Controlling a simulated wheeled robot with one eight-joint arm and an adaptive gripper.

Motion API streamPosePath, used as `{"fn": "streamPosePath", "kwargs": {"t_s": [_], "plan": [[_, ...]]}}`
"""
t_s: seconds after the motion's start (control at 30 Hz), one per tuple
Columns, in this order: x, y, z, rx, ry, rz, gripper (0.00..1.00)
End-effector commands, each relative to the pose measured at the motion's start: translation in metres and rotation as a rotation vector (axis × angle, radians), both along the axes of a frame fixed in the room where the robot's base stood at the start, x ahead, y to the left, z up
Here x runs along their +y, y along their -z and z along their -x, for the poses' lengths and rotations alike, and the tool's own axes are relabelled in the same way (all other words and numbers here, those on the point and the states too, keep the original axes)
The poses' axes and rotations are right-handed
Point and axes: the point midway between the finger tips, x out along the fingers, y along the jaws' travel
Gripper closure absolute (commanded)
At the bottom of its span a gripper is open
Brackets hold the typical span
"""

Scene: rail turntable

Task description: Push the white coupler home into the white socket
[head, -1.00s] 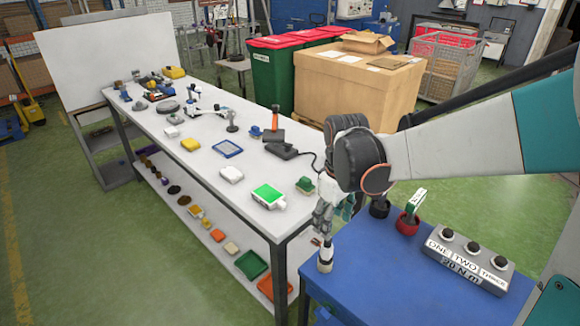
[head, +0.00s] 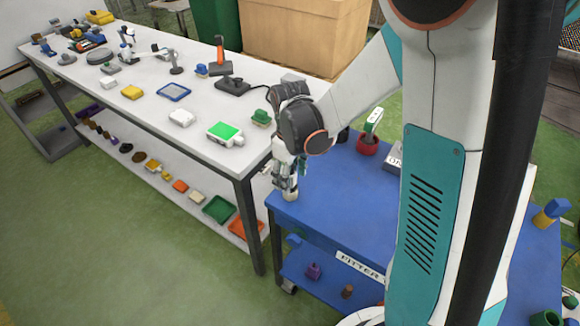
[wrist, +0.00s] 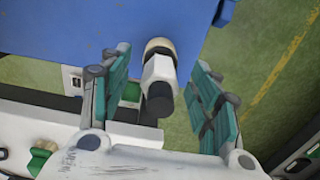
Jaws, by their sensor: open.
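A white faceted piece with a black end and a cream collar, which looks like the white coupler (wrist: 158,72), stands upright near the corner of the blue cart top. In the head view the coupler (head: 291,193) shows small, partly hidden by my gripper (head: 284,178). In the wrist view my gripper (wrist: 166,95) is open, with one green-padded finger on each side of the coupler and gaps visible on both sides. I cannot pick out the white socket with certainty in either view.
The blue cart top (head: 335,205) also bears a red cup (head: 367,145) with a white and green piece in it, and a grey box (head: 393,158) partly hidden by my arm. A long white bench (head: 165,118) with several small items stands close to the cart's left.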

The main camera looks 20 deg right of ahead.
Motion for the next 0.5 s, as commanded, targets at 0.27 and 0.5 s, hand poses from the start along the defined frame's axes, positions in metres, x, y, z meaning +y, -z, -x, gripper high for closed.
{"fn": "streamPosePath", "kwargs": {"t_s": [0.27,0.5], "plan": [[0.000,0.020,0.000,0.000,0.000,0.000,0.43],[0.000,0.020,0.000,0.000,0.000,0.000,0.43]]}}
